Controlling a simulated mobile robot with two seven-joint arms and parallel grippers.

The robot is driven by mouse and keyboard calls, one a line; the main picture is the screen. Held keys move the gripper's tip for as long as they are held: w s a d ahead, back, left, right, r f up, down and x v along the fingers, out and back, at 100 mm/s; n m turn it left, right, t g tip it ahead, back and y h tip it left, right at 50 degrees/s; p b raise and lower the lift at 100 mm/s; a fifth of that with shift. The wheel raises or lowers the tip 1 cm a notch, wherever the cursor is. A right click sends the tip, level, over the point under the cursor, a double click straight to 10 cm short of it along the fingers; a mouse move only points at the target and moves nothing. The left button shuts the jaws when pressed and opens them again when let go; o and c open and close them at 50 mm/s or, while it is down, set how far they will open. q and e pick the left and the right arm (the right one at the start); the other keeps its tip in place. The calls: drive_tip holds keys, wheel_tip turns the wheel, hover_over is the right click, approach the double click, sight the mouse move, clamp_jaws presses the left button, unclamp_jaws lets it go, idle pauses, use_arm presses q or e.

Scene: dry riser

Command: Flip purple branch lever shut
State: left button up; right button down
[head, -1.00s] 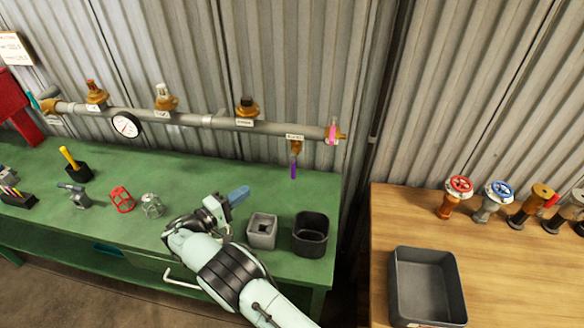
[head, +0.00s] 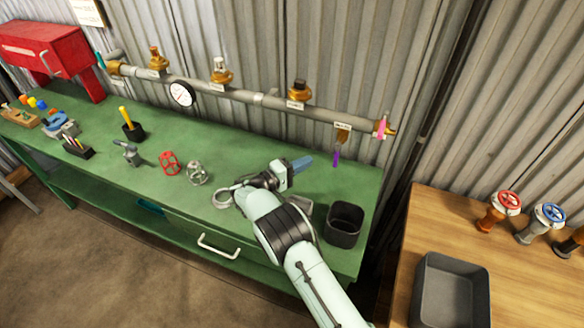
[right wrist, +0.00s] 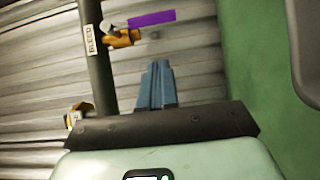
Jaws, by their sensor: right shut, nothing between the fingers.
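The purple branch lever (head: 336,158) hangs down from a brass branch valve (head: 342,137) under the right end of the grey pipe. In the right wrist view the purple lever (right wrist: 152,18) sticks out sideways from its brass valve (right wrist: 122,38), square to the pipe, beside a "BLEED" label. My right gripper (head: 303,162) has blue fingers and is over the green bench, left of the lever and apart from it. Its fingers (right wrist: 157,82) are shut and empty, pointing toward the pipe side. My left gripper is not in view.
The grey pipe (head: 215,92) runs along the corrugated wall with a gauge (head: 182,94) and several brass valves. A black bin (head: 344,224) stands on the green bench (head: 110,165) right of my arm. A wooden table (head: 395,290) holds a dark tray (head: 452,290).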

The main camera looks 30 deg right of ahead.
sight(337, 156)
drive_tip(key=s+d, duration=0.2)
drive_tip(key=d, duration=0.3)
drive_tip(key=shift+s+d+p, duration=0.2)
drive_tip(key=shift+d+p, duration=0.1)
drive_tip(key=shift+p, duration=0.05)
